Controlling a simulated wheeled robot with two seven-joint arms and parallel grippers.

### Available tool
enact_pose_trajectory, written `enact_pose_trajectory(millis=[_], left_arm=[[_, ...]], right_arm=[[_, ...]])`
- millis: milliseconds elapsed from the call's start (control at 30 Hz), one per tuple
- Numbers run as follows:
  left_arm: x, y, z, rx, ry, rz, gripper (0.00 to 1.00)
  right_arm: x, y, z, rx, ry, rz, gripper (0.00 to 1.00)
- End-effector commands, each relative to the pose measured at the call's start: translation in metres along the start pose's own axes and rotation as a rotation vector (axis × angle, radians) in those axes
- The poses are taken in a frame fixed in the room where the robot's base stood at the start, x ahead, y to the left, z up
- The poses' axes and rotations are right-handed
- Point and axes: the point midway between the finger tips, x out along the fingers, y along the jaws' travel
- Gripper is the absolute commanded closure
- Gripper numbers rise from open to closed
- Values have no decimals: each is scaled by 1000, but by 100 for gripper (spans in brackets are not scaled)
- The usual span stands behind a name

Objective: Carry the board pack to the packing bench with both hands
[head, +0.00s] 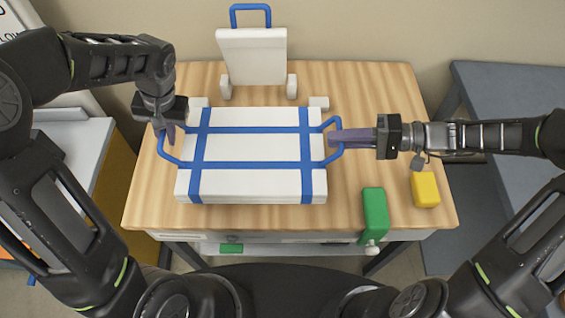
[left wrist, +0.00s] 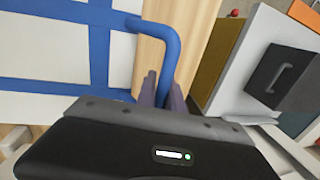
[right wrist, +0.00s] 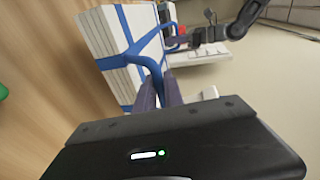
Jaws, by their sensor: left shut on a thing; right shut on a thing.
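The board pack (head: 250,150) is a stack of white boards bound with blue straps, with a blue loop handle at each side. It lies on or just above the wooden table (head: 145,190); I cannot tell which. My left gripper (head: 168,135) is shut on the left blue handle, which also shows in the left wrist view (left wrist: 160,35). My right gripper (head: 335,138) is shut on the right blue handle, which shows in the right wrist view (right wrist: 150,55). The packing bench cannot be identified for certain; a grey-blue bench (head: 500,90) stands at the right.
A white upright stand with a blue handle (head: 252,55) is behind the pack. A green block (head: 374,212) and a yellow block (head: 425,189) sit at the table's front right. A grey-topped cabinet (head: 75,145) stands at the left. A wall closes off the back.

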Motion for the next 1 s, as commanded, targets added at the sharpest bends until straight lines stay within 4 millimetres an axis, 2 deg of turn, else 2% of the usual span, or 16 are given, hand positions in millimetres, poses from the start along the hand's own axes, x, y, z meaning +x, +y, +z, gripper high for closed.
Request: enact_pose_trajectory(millis=[67,567,1000], left_arm=[[6,1,0,0,1,0,100],[8,2,0,0,1,0,100],[35,7,0,0,2,0,100]], right_arm=[[1,5,0,-1,0,-2,100],[2,8,0,-1,0,-1,100],[7,35,0,-1,0,-1,100]])
